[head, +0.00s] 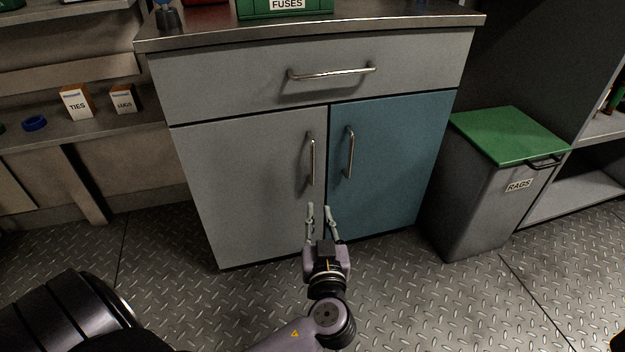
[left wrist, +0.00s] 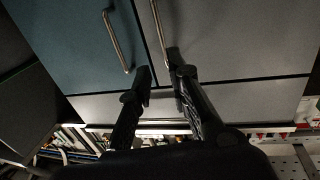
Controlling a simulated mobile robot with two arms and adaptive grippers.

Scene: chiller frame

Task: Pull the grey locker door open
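The grey locker door (head: 245,185) is shut, on the left of the cabinet front. Its upright metal handle (head: 312,160) is near its right edge. In the left wrist view, the grey door (left wrist: 235,40) is on the right and its handle (left wrist: 158,28) runs down toward my fingers, which partly hide its lower end. My left gripper (head: 319,208) is open and empty, with its fingertips just below the handle in the head view. The fingers also show in the left wrist view (left wrist: 158,62). I cannot tell whether they touch the handle. My right gripper is not in view.
A teal door (head: 390,165) with its own handle (head: 350,152) adjoins on the right, shut. A shut drawer (head: 310,78) is above. A grey bin with a green lid (head: 510,135) stands to the right. Open shelves (head: 75,130) are at left. The floor (head: 450,300) in front is clear.

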